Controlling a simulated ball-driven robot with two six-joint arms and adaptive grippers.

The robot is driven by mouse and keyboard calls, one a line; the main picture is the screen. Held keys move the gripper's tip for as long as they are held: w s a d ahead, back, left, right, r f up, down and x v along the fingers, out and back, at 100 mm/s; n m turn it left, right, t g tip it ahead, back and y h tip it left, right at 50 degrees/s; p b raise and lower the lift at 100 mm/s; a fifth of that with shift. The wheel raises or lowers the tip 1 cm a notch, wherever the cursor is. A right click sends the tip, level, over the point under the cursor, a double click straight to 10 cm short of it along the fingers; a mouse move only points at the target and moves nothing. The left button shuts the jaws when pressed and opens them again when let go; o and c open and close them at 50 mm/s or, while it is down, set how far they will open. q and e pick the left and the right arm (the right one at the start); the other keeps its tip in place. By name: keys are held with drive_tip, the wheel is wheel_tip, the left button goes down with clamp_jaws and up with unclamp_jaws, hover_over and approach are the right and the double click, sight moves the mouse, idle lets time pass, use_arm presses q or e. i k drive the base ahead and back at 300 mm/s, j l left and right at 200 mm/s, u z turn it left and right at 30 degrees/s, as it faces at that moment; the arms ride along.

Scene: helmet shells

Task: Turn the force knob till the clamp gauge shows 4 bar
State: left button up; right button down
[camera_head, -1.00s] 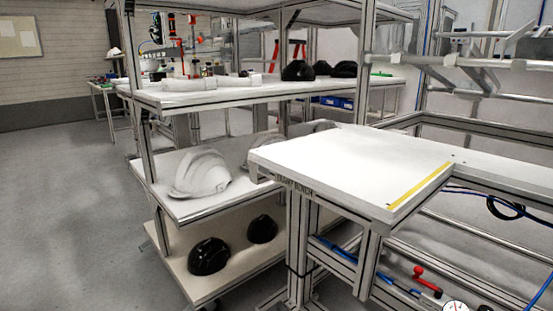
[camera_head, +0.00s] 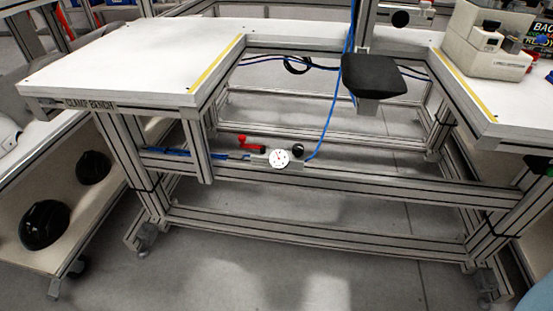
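The clamp gauge (camera_head: 279,158) is a small round white dial on the lower rail under the clamp bench (camera_head: 120,65). Its needle looks reddish, but the reading is too small to make out. A black round knob (camera_head: 298,151) sits just right of the gauge. A red lever or valve handle (camera_head: 250,143) sits just left of it. A blue hose (camera_head: 328,110) runs down to this group. Neither of my grippers can be made out in this view.
A black padded block (camera_head: 371,75) hangs in the bench's gap. A beige device (camera_head: 487,40) stands on the right bench part. Black helmet shells (camera_head: 44,222) lie on a low shelf at left. Aluminium rails frame the gauge; the floor in front is clear.

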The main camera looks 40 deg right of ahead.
sight(297, 149)
drive_tip(key=z, duration=1.35)
